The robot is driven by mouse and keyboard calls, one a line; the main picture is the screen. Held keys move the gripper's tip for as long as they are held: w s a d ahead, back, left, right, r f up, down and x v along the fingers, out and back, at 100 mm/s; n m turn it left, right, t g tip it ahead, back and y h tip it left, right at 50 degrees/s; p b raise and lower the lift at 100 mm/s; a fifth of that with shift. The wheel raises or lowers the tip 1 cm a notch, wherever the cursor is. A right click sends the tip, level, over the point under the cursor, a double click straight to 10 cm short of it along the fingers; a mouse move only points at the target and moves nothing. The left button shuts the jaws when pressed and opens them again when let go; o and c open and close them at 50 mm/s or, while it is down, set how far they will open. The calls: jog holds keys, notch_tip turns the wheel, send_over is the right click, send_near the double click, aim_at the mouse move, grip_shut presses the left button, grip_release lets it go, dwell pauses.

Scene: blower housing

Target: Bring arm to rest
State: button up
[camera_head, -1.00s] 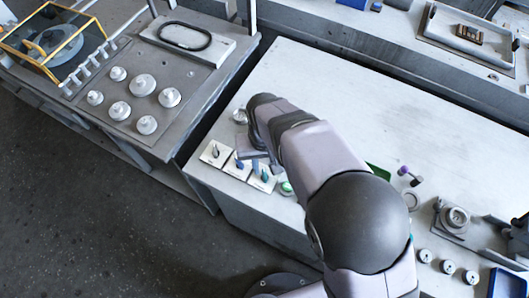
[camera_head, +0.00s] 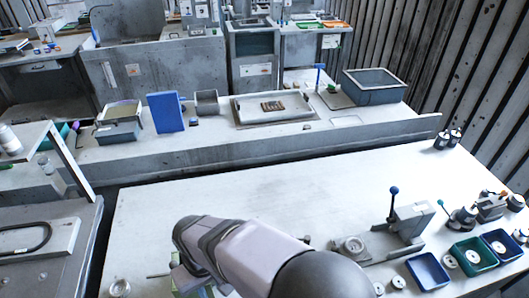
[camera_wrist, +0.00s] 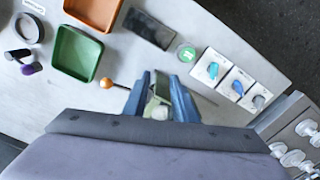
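My gripper shows in the wrist view (camera_wrist: 160,88), with two blue fingers standing apart over the pale table (camera_wrist: 90,105). A pale green and white piece (camera_wrist: 160,100) shows between the fingers; I cannot tell whether it lies below them or touches them. In the head view my arm comes in from the bottom and hides most of the gripper and the table under it.
The wrist view shows a green tray (camera_wrist: 75,53), an orange tray (camera_wrist: 95,12), an orange-ended rod (camera_wrist: 106,83) and a dark flat block (camera_wrist: 147,28). In the head view a blue tray (camera_head: 428,271) stands right. The table's middle (camera_head: 300,198) is clear.

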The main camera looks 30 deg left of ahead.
jog(key=w+d+r+m+p, duration=0.1)
jog(key=w+d+r+m, duration=0.2)
jog(key=w+d, duration=0.6)
jog(key=w+d+r+m+p, duration=0.1)
jog(key=w+d+r+m, duration=0.2)
jog(key=w+d, duration=0.6)
jog(key=s+d+r+m+p, duration=0.1)
jog(key=s+d+m, duration=0.2)
jog(key=d, duration=1)
jog(key=s+d+r+m, duration=0.1)
jog(key=s+d+m, duration=0.2)
jog(key=d, duration=1)
jog(key=shift+s+r+m+p, duration=0.15)
jog(key=shift+r+m+p, duration=0.2)
jog(key=shift+m, duration=0.35)
